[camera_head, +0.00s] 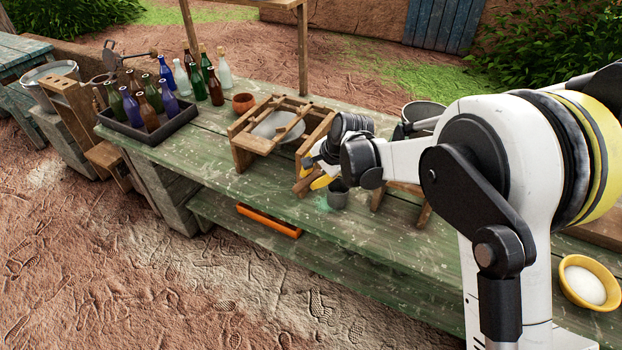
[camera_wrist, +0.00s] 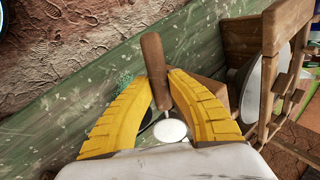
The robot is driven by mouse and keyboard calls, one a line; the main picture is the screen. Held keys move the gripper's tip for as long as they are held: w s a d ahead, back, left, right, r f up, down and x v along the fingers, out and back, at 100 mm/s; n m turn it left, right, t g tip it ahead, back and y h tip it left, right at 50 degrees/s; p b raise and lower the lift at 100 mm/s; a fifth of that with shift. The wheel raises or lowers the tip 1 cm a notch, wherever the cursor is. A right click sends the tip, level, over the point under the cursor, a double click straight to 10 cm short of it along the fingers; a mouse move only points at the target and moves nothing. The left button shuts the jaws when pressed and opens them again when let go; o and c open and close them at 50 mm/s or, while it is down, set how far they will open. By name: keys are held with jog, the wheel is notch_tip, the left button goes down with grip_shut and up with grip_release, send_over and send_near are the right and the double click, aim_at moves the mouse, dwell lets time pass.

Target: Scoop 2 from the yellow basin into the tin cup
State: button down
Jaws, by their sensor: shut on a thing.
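My gripper (camera_wrist: 160,92) is shut on the brown wooden handle of a scoop (camera_wrist: 154,62), which also shows between the yellow fingers in the head view (camera_head: 305,186). A white oval at the scoop's bowl shows below the handle in the wrist view; whether it is powder or bare metal is unclear. The grey tin cup (camera_head: 338,199) stands on the green table just below and beside my gripper. In the wrist view a dark round shape by the left finger may be its mouth. The yellow basin (camera_head: 603,302) holds white powder (camera_head: 584,286) at the far right.
A wooden frame with a tilted pale bowl (camera_head: 272,126) stands close by my gripper. A small terracotta pot (camera_head: 243,103) and a dark tray of bottles (camera_head: 150,135) are farther left. A grey pot (camera_head: 424,110) stands behind my arm. An orange tray (camera_head: 268,221) lies on the lower shelf.

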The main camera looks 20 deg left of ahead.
jog(key=shift+d+f+t+y+b, duration=0.2)
jog(key=shift+f+t+y+b, duration=0.1)
jog(key=shift+f+y+b, duration=0.7)
jog(key=shift+s+y+b, duration=0.1)
jog(key=shift+y+b, duration=0.2)
jog(key=shift+b, duration=0.3)
jog(key=shift+s+d+f+t+y+b, duration=0.15)
jog(key=shift+t+y+b, duration=0.15)
jog(key=shift+y+b, duration=0.55)
jog(key=shift+w+d+t+y+b, duration=0.15)
jog(key=shift+t+y+b, duration=0.15)
jog(key=shift+y+b, duration=0.5)
jog(key=shift+s, duration=0.1)
